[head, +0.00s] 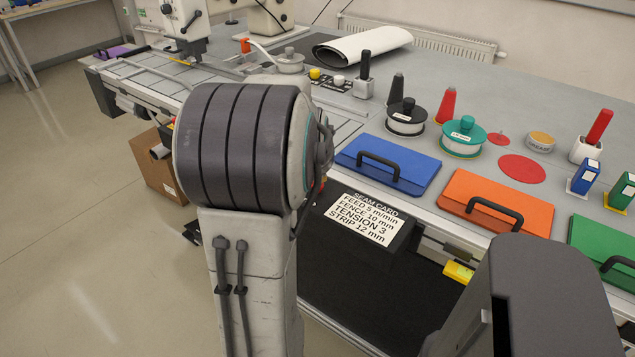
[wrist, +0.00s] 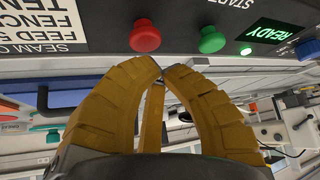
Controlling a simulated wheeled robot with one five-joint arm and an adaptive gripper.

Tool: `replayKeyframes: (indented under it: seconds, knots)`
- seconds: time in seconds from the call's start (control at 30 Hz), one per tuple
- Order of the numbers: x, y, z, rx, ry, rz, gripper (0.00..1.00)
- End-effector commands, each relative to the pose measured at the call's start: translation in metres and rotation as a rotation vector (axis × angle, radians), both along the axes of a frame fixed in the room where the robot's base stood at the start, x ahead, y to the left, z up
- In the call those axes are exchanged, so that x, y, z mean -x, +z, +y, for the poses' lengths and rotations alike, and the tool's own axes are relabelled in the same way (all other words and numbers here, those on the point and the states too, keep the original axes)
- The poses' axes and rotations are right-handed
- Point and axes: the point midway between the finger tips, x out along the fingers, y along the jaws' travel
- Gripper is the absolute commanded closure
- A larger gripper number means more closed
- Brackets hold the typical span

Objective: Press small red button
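A round red button (wrist: 145,36) is on a dark panel at the top of the wrist view. A green button (wrist: 211,40) sits to its right on the same panel. The gripper looks shut and empty. A gap shows between the tips and the red button in the picture, but I cannot tell the depth between them. In the head view my arm hides the gripper, and neither button can be made out.
A lit READY display (wrist: 275,31) is right of the buttons. In the head view a seam card (head: 362,219) lies below the blue case (head: 388,163); an orange case (head: 497,203) and green case (head: 603,245) stand further right. Spools (head: 463,137) and cones stand behind.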

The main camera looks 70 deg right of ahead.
Motion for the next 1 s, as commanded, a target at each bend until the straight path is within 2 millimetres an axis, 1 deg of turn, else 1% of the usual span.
replayKeyframes:
  seconds: [0.17,0.27,0.7,1.0]
  knots:
    - [0.000,0.005,0.000,0.001,0.000,0.000,1.00]
    - [0.000,0.011,0.000,0.001,0.000,0.000,1.00]
    - [0.000,0.048,0.000,0.001,0.000,0.000,1.00]
    - [0.000,0.050,0.000,0.000,0.000,0.000,1.00]
